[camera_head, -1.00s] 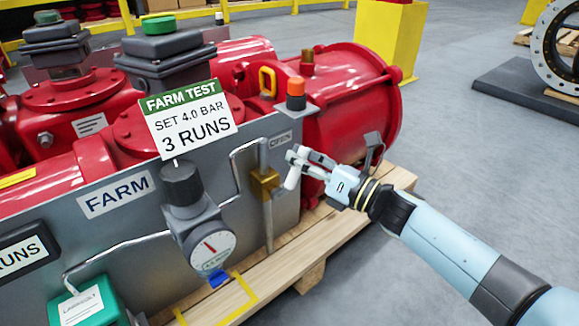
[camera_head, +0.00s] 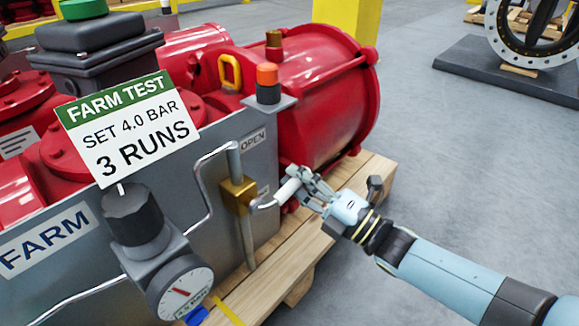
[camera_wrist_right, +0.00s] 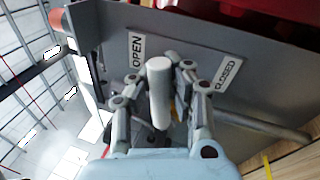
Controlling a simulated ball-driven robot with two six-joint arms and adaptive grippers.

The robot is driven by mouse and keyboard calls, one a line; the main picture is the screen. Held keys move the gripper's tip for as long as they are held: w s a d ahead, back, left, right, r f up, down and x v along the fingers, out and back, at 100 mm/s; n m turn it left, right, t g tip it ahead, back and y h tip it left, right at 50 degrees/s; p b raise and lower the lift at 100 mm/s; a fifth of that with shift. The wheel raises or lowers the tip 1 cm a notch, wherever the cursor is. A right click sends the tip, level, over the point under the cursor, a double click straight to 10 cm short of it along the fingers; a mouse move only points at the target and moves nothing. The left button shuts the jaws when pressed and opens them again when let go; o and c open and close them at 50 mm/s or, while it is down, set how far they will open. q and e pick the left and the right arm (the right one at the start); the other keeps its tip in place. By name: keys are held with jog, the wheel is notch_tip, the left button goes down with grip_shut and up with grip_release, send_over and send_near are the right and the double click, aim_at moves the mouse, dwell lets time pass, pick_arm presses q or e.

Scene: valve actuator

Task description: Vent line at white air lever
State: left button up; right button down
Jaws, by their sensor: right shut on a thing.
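The white air lever (camera_head: 287,191) sticks out to the right from a brass valve (camera_head: 238,196) on the grey panel, on a short bent stem. My right gripper (camera_head: 304,186) is at the lever's outer end, its fingers around the white handle. In the right wrist view the white handle (camera_wrist_right: 159,92) stands between the two fingers of my right gripper (camera_wrist_right: 157,88), which is shut on it. The OPEN label (camera_head: 253,141) is above the lever; the wrist view also shows a CLOSED label (camera_wrist_right: 228,73). My left gripper is out of view.
A pressure gauge (camera_head: 182,290) with a black knob (camera_head: 134,214) is left of the valve. A FARM TEST sign (camera_head: 130,128) stands above it. An orange-topped post (camera_head: 267,84) rises from the panel's corner. Bare floor (camera_head: 440,145) lies right of the wooden pallet (camera_head: 345,200).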

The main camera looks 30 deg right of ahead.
jog(key=shift+s+d+f+m+h, duration=0.1)
jog(key=shift+f+m+h, duration=0.05)
jog(key=shift+f+m, duration=0.4)
jog(key=shift+s+f+m+h, duration=0.15)
jog(key=shift+f+m, duration=0.25)
jog(key=shift+m, duration=0.25)
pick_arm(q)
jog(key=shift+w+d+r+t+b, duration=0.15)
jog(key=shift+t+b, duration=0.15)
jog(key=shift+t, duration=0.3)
pick_arm(e)
jog(key=shift+f+m, duration=0.15)
jog(key=shift+m, duration=0.15)
jog(key=c, duration=1.5)
grip_release()
jog(key=shift+d+t, duration=0.15)
jog(key=shift+t, duration=0.15)
jog(key=shift+o, duration=1.7)
jog(key=shift+w, duration=0.1)
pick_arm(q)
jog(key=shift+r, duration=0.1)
pick_arm(e)
jog(key=v, duration=1.2)
jog(key=shift+r, duration=0.2)
